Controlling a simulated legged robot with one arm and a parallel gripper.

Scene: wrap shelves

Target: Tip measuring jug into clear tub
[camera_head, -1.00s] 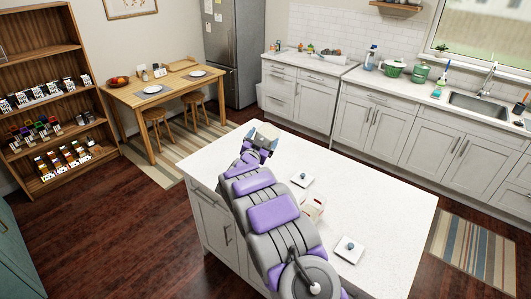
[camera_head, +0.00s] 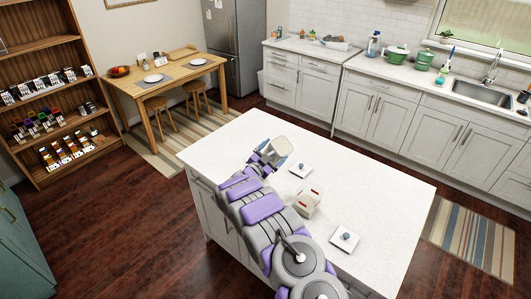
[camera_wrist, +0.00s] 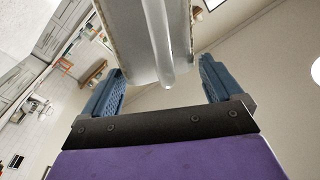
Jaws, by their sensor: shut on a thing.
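My gripper (camera_head: 268,155) is above the far left part of the white island, shut on the measuring jug (camera_head: 281,145). The jug is pale and grey, and it looks tilted in the head view. In the wrist view the jug (camera_wrist: 140,30) shows as a grey wall with a vertical ridge between the blue fingers of my gripper (camera_wrist: 162,82). A pale box with red marks, likely the clear tub (camera_head: 308,202), stands on the island to the right of my arm, nearer than the jug. My arm sits close beside it. I cannot tell what the jug holds.
Two square white lids with grey knobs lie on the island (camera_head: 385,190), one lid (camera_head: 302,171) behind the tub and another lid (camera_head: 344,240) in front of it. The island's right side is clear. A dining table (camera_head: 190,85) and counters stand beyond.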

